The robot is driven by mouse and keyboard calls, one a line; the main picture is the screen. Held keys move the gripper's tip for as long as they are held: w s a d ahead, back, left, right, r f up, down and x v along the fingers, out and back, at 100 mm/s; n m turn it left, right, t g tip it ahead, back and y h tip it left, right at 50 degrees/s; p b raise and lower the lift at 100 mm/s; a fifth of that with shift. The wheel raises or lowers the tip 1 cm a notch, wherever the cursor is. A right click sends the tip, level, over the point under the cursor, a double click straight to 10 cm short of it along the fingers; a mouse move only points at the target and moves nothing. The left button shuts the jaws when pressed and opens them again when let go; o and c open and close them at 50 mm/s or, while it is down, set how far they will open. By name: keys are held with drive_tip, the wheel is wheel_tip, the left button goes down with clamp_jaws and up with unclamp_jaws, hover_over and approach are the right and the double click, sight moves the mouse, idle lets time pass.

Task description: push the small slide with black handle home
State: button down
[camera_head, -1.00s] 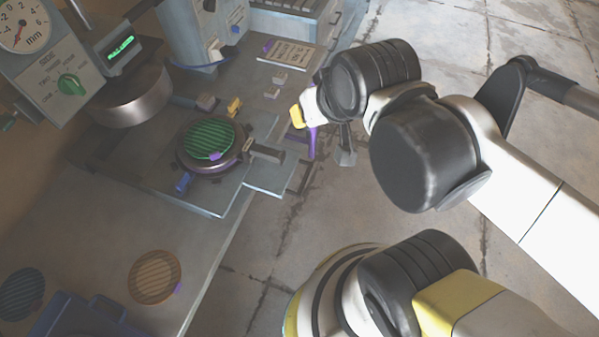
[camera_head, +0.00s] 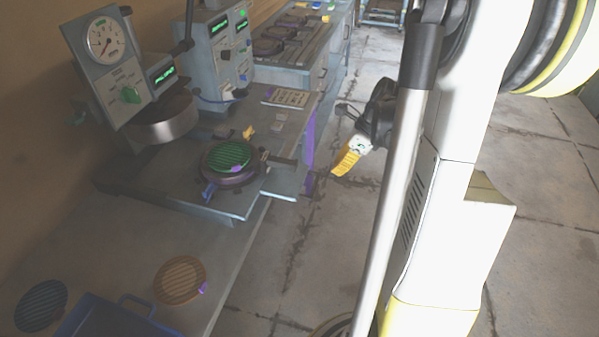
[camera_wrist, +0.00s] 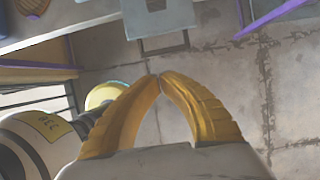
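The small slide (camera_head: 284,184) is a flat grey plate sticking out past the right edge of the press base. Its dark handle (camera_head: 281,160) stands at the right of the round seat, which holds a green ribbed plate (camera_head: 230,155). My gripper (camera_head: 336,173) has yellow fingers and hangs over the floor, right of the slide and apart from it. In the wrist view the fingertips (camera_wrist: 155,78) meet with nothing between them. A grey plate end (camera_wrist: 160,20) lies beyond them at the top; I cannot tell for sure that it is the slide.
The press head (camera_head: 165,120) hangs at the left of the seat. An orange ribbed plate (camera_head: 180,279), a dark ribbed plate (camera_head: 40,306) and a blue tray (camera_head: 100,318) are at the near bench end. Open floor lies right of the bench.

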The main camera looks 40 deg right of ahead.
sight(243, 163)
drive_tip(key=w+a+f+b, duration=0.1)
drive_tip(key=w+f, duration=0.1)
drive_tip(key=f, duration=0.1)
drive_tip(key=w+a+f+b, duration=0.1)
drive_tip(key=f+b, duration=0.1)
drive_tip(key=f, duration=0.1)
drive_tip(key=w+a+f+b, duration=0.1)
drive_tip(key=w+a+f, duration=0.1)
drive_tip(key=f, duration=0.1)
drive_tip(key=shift+w+a+b, duration=0.1)
drive_tip(key=shift+w+b, duration=0.2)
drive_tip(key=shift+b, duration=0.1)
drive_tip(key=shift+w+a, duration=0.15)
drive_tip(key=shift+w, duration=0.15)
drive_tip(key=shift+w+a, duration=0.1)
drive_tip(key=w+a, duration=0.4)
drive_tip(key=w, duration=0.2)
drive_tip(key=w+a, duration=0.9)
drive_tip(key=w, duration=0.2)
drive_tip(key=shift+w+a, duration=0.35)
drive_tip(key=shift+a, duration=0.05)
